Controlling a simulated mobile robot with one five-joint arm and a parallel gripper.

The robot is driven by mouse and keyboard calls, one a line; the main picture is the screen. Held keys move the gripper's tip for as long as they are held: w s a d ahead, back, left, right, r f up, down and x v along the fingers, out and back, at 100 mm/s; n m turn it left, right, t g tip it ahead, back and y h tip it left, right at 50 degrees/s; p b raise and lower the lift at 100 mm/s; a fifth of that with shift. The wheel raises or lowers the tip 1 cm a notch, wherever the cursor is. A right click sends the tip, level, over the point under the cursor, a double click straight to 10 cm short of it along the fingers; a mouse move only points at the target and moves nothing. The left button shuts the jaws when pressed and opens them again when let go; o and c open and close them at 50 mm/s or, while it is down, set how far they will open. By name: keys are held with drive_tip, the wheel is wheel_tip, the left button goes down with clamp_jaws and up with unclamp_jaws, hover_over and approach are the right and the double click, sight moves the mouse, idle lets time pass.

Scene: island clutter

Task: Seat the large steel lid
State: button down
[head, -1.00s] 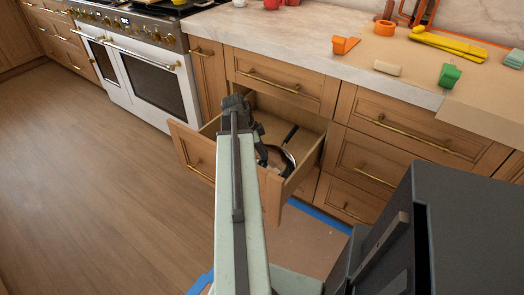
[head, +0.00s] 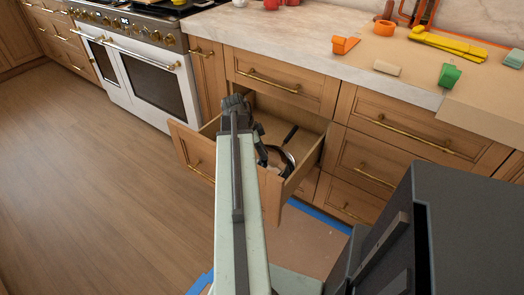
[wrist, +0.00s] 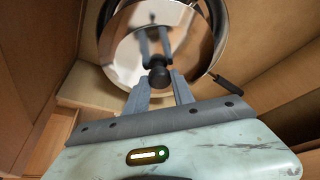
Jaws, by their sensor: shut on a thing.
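In the wrist view my gripper (wrist: 158,82) is shut on the dark knob of the large steel lid (wrist: 130,50). The lid is round and shiny and mirrors my fingers. A steel rim shows beyond the lid's edge, and a dark handle (wrist: 229,82) sticks out at lower right, apparently of a pan under it. Whether the lid touches that rim I cannot tell. In the head view my gripper (head: 262,152) is inside the open wooden drawer (head: 308,172), partly hidden by my arm. A dark handle (head: 290,134) and a bit of steel show beside it.
The drawer's walls stand close around my gripper. A white oven (head: 145,85) is at left. The counter (head: 300,40) above holds orange tape (head: 345,45), green tape (head: 449,76) and a yellow tool (head: 447,46). The wooden floor at left is clear.

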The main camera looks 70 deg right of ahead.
drive_tip(key=shift+f+b, duration=1.05)
drive_tip(key=c, duration=1)
unclamp_jaws()
drive_tip(key=shift+r, duration=0.1)
drive_tip(key=p+v, duration=0.7)
drive_tip(key=shift+r, duration=0.3)
drive_tip(key=shift+w+a+r+p, duration=0.1)
drive_tip(key=shift+r+p, duration=0.1)
drive_tip(key=shift+p, duration=0.15)
drive_tip(key=shift+f, duration=0.15)
